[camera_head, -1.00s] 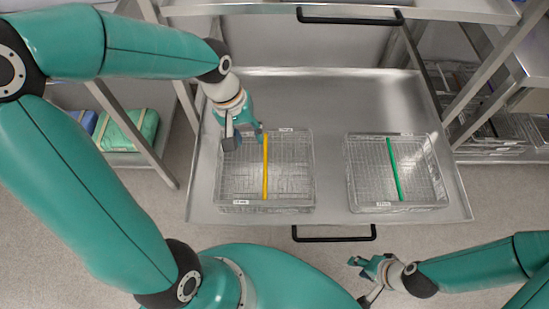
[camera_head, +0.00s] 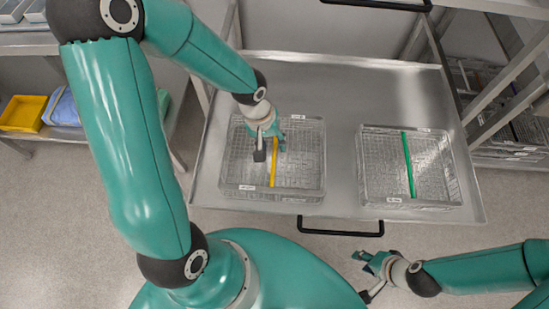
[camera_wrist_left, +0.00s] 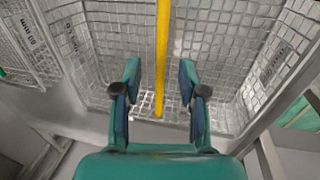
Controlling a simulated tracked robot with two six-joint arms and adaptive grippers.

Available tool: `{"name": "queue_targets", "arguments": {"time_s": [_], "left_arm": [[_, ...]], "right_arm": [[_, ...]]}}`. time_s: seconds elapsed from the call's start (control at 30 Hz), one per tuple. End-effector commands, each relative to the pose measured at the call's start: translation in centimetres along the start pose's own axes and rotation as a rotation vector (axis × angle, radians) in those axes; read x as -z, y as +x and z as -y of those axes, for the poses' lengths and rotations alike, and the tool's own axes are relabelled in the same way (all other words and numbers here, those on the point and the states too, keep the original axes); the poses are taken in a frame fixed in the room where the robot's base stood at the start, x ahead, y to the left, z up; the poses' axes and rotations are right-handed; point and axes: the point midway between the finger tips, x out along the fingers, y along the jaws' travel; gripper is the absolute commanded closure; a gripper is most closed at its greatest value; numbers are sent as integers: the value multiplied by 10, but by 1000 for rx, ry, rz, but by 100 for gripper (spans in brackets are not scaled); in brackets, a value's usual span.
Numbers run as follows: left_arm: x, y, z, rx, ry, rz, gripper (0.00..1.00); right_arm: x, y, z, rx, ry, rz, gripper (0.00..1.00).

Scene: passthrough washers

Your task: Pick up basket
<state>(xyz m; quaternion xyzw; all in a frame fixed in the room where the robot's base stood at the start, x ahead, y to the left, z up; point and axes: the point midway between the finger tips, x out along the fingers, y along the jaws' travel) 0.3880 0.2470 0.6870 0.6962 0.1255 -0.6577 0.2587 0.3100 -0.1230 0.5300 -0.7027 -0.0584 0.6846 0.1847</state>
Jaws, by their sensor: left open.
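A wire basket with a yellow bar (camera_head: 273,172) across its middle, the left basket (camera_head: 308,165), sits on a metal tray. A similar basket with a green bar, the right basket (camera_head: 441,170), sits to its right. My left gripper (camera_head: 269,150) is over the left basket at the yellow bar and hides part of it. In the left wrist view, its open fingers (camera_wrist_left: 160,84) lie on either side of the yellow bar (camera_wrist_left: 162,45); how deep they reach is unclear. My right gripper (camera_head: 363,277) is open and empty, in front of the tray.
The metal tray (camera_head: 342,100) has a raised rim and a black front handle (camera_head: 340,228). Metal posts stand at both sides. More baskets (camera_head: 500,130) sit on the right shelf; a yellow bin (camera_head: 22,113) is on the left shelf. The back of the tray is clear.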

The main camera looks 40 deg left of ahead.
Motion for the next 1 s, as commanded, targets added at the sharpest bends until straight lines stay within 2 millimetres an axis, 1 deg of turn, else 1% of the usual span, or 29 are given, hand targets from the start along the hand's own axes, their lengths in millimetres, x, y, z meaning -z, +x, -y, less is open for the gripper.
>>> {"name": "queue_targets", "arguments": {"time_s": [0.03, 0.1, 0.23, 0.37, 0.57, 0.8, 0.83, 1.0], "left_arm": [[-2, 10, 1, 1, 2, 5, 59], [-3, 21, 2, 2, 2, 6, 59], [-2, 38, 2, 1, 1, 4, 59], [-2, 43, 1, 0, 0, 2, 59], [-2, 42, 1, 0, 1, 1, 59], [-2, 42, 1, 0, 2, 1, 99], [-2, 42, 1, 0, 2, 1, 100], [-2, 42, 0, 0, 2, 1, 100]], "right_arm": [[0, 3, -1, 0, 0, 0, 61], [0, 6, -2, 0, 0, 0, 61], [0, 11, -4, 0, 0, 0, 61], [0, 12, -4, 0, 0, 0, 61], [0, 12, -4, 0, 0, 0, 61], [0, 12, -4, 0, 0, 0, 61], [0, 12, -4, 0, 0, 0, 61], [0, 12, -4, 0, 0, 0, 61]]}}
